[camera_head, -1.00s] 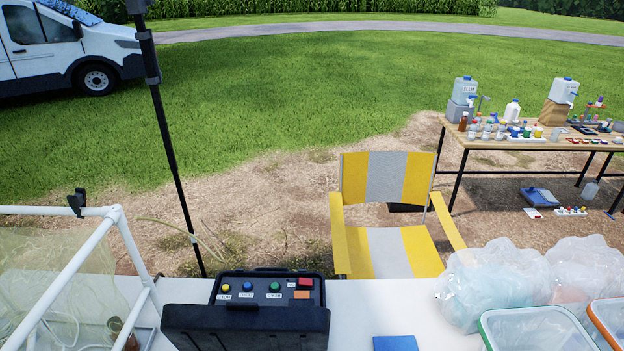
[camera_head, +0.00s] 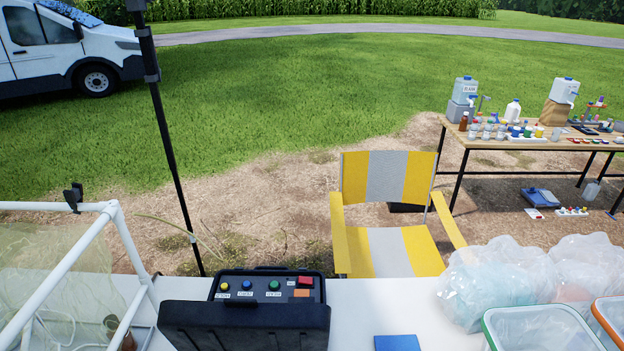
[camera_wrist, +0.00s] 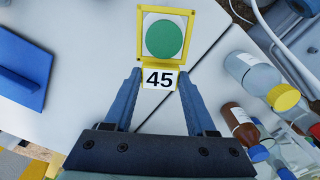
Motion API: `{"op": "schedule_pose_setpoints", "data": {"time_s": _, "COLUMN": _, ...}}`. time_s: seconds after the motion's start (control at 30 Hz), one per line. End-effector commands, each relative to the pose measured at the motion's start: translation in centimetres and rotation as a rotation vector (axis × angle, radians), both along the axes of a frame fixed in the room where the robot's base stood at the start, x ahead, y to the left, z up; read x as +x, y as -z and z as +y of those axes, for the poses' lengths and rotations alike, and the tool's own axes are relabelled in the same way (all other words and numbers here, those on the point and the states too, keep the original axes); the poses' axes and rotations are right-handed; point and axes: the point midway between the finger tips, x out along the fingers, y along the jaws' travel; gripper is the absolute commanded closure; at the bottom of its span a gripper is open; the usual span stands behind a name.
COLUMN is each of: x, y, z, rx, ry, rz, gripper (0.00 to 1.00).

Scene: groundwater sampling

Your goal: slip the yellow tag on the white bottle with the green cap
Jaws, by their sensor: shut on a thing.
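In the wrist view my gripper (camera_wrist: 159,80) is shut on the yellow tag (camera_wrist: 141,36) by its white "45" label. The tag's square yellow frame reaches out beyond the fingertips. Inside that frame, seen from above, is the round green cap (camera_wrist: 165,38) of the white bottle (camera_wrist: 149,17), whose white top fills the rest of the opening. The frame surrounds the bottle in this view. I cannot tell how far down the bottle it sits or whether they touch. My gripper, the tag and this bottle are not visible in the head view.
Several bottles stand at the right of the wrist view, including a yellow-capped one (camera_wrist: 283,97) and a brown one (camera_wrist: 240,124). A blue object (camera_wrist: 22,70) lies left. The head view shows a black case (camera_head: 245,325), a white pipe frame (camera_head: 60,275) and clear bins (camera_head: 540,328).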

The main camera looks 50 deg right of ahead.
Motion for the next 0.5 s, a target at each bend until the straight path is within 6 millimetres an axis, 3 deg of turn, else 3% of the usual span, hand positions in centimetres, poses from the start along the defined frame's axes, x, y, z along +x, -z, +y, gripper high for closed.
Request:
{"op": "schedule_pose_setpoints", "data": {"time_s": 0.3, "x": 0.02, "y": 0.14, "z": -0.02, "rx": 0.000, "ry": 0.000, "rz": -0.001, "gripper": 0.75}}
{"op": "schedule_pose_setpoints", "data": {"time_s": 0.33, "x": 0.02, "y": 0.14, "z": -0.02, "rx": 0.000, "ry": 0.000, "rz": -0.001, "gripper": 0.38}}
{"op": "schedule_pose_setpoints", "data": {"time_s": 0.5, "x": 0.02, "y": 0.14, "z": -0.01, "rx": 0.000, "ry": 0.000, "rz": 0.000, "gripper": 0.09}}
